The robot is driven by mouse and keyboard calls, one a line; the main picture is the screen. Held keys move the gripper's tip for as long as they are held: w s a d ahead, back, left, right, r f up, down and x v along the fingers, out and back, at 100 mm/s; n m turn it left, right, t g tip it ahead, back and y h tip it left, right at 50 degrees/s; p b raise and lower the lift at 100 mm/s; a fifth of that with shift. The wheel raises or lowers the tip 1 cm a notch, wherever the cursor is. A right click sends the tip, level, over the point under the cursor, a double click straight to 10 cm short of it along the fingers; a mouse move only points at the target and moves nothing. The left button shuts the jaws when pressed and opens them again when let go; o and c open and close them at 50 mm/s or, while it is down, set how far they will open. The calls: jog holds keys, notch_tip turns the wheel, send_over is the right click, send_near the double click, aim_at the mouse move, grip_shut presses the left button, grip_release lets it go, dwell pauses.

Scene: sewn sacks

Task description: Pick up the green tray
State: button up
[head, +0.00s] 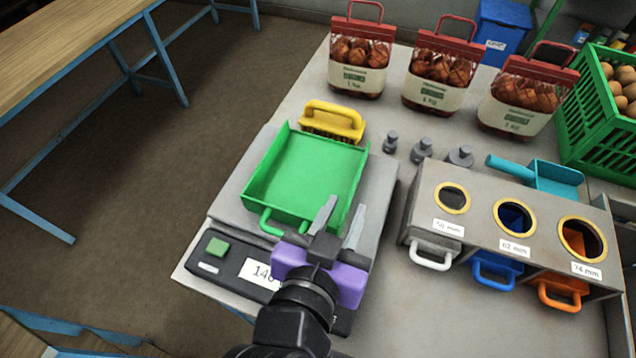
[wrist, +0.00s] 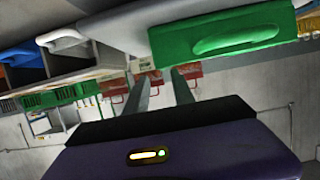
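The green tray (head: 312,172) lies on the grey platform of a scale, its loop handle at the near side. In the wrist view the tray's green end wall and handle (wrist: 225,35) show at the top. My gripper (head: 341,219) is at the tray's near right corner, in front of part of its near edge in the head view. Its two grey fingers stand apart with nothing seen between them. In the wrist view the fingers (wrist: 160,90) point below the tray's handle side, with no clear grasp on it. Whether they touch the tray cannot be told.
The scale (head: 225,262) bears a label and green button. A yellow brush (head: 333,120) stands behind the tray. Grey weights (head: 421,148) and a sizing box (head: 480,215) with three holes and coloured drawers are to the right. Sacks (head: 438,75) and a green crate (head: 600,135) stand farther back.

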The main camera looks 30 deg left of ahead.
aim_at(352, 189)
jog(key=shift+p+x, duration=0.75)
jog(key=shift+x, duration=2.8)
jog(key=shift+a, duration=0.15)
grip_shut()
